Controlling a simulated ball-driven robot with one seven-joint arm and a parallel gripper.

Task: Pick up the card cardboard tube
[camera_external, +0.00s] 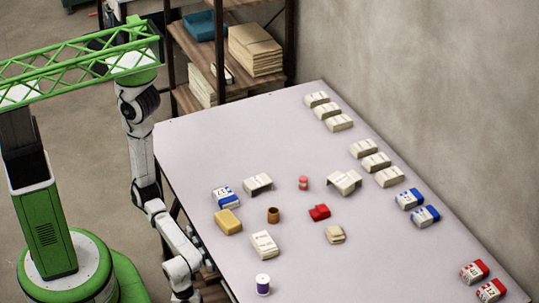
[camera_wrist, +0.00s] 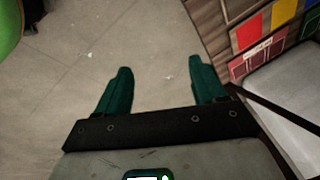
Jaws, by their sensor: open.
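A short brown cardboard tube (camera_external: 273,215) stands upright on the table, left of its middle, with a dark opening on top. A yellow block (camera_external: 228,221) is to its left and a white box (camera_external: 264,244) is just in front of it. My gripper (camera_wrist: 160,80) is open and empty in the wrist view, with two green fingers spread over bare floor. In the external view my arm hangs beside the table's left edge, and its lower end is at the bottom of the picture. The tube does not show in the wrist view.
The pale table (camera_external: 200,150) holds several white boxes, blue-and-white boxes (camera_external: 226,197), red items (camera_external: 319,212) and a purple-and-white spool (camera_external: 263,284). A shelf (camera_external: 215,65) stands behind it and a wall runs along its right. The table's back left is clear.

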